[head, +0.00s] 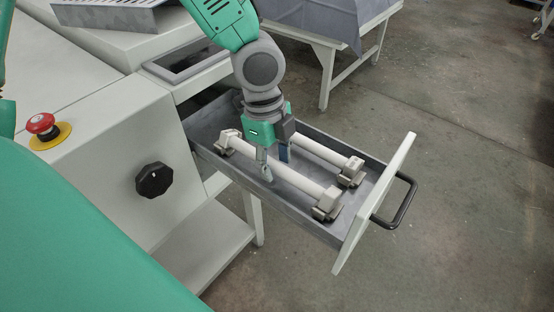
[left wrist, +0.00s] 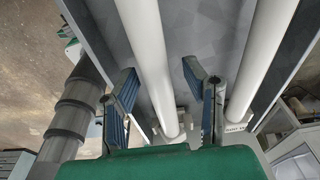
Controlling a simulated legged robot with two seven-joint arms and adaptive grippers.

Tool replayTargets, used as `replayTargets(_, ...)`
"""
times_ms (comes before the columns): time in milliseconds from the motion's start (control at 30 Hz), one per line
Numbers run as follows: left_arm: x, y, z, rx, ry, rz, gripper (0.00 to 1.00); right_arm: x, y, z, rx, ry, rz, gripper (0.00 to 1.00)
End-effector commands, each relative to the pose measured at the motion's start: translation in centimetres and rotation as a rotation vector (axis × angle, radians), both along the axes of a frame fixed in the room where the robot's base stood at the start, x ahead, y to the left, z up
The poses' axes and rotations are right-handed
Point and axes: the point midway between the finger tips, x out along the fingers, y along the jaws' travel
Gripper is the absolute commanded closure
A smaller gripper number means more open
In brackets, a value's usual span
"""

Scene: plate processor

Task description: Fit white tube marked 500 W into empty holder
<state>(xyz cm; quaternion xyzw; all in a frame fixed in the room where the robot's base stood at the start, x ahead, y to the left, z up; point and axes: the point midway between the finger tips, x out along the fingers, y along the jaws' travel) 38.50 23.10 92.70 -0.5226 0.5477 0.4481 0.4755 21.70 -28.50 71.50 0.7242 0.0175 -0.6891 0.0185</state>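My left gripper (head: 276,166) reaches down into the open drawer, fingers apart. The near white tube (head: 295,179) lies along the drawer between end holders (head: 326,208). One finger is on its near side, the other between the two tubes. In the left wrist view this tube (left wrist: 152,55) runs between the open fingers (left wrist: 160,72); I cannot tell whether they touch it. The far white tube (head: 322,151) lies parallel, outside the fingers, and also shows in the left wrist view (left wrist: 258,60). A small label on its end is unreadable. No empty holder shows. My right gripper is not in view.
The grey drawer (head: 222,168) is pulled out, with a white front panel (head: 375,203) and a black handle (head: 398,203). The machine beside it has a black knob (head: 154,180) and a red emergency button (head: 41,124). A cloth-covered table (head: 330,42) stands behind.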

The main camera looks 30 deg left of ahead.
Motion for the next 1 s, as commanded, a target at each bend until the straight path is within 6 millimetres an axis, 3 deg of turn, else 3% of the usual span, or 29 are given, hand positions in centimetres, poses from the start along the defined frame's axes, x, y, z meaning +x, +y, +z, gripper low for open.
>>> replayTargets(200,0.0,0.1,0.1,-0.001,-0.001,0.0,0.6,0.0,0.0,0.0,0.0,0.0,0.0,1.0)
replayTargets(333,0.1,0.1,1.2,-0.001,-0.003,0.0,0.6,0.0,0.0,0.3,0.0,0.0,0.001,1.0)
replayTargets(700,0.1,1.1,8.8,-0.001,-0.006,0.002,0.6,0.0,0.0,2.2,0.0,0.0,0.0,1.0)
replayTargets(1000,0.1,1.7,12.2,-0.001,-0.001,0.0,0.6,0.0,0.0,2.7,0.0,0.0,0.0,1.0)
